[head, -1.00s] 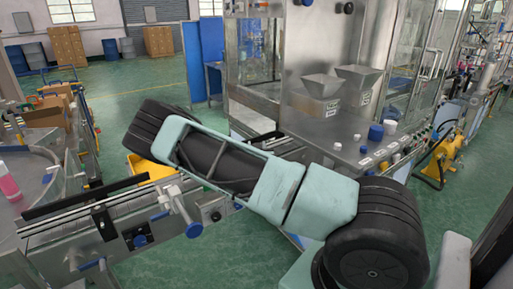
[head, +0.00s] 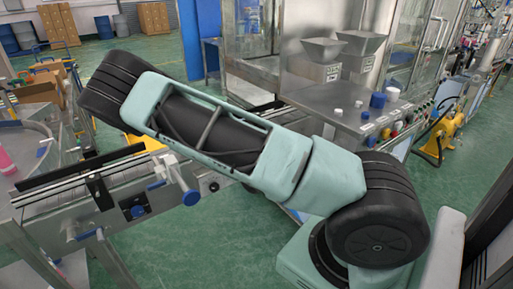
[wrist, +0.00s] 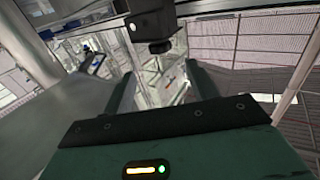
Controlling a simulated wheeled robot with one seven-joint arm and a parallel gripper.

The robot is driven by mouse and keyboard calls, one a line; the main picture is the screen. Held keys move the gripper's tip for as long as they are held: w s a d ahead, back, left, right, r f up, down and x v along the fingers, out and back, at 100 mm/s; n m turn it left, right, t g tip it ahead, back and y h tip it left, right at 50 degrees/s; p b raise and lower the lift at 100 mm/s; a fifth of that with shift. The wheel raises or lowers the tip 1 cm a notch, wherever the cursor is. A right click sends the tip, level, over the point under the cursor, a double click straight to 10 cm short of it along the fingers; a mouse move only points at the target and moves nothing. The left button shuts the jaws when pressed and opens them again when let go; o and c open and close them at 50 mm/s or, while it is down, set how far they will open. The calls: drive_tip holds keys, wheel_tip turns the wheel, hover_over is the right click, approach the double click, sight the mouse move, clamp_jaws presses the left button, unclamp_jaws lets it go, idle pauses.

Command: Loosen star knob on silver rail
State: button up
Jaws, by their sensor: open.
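A silver rail (head: 62,194) runs along the conveyor at the left of the head view. A blue knob (head: 138,211) sits on a dark bracket on its near side. Another blue knob (head: 192,198) ends a light rod to its right. I cannot tell which is the star knob. My gripper (wrist: 163,88) shows only in the wrist view, its two fingers apart with nothing between them. It points at blurred metal structure. A small blue part (wrist: 95,62) is at the left there, too unclear to name. In the head view my gripper is not visible.
My arm crosses the middle of the head view and hides part of the conveyor. A steel machine table (head: 350,115) with blue and white caps stands behind it. A round table (head: 25,140) is at the far left. Green floor (head: 230,240) is open in front of the rail.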

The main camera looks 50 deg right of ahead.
drive_tip(key=p+v, duration=0.4)
drive_tip(key=v, duration=0.2)
drive_tip(key=shift+p, duration=0.35)
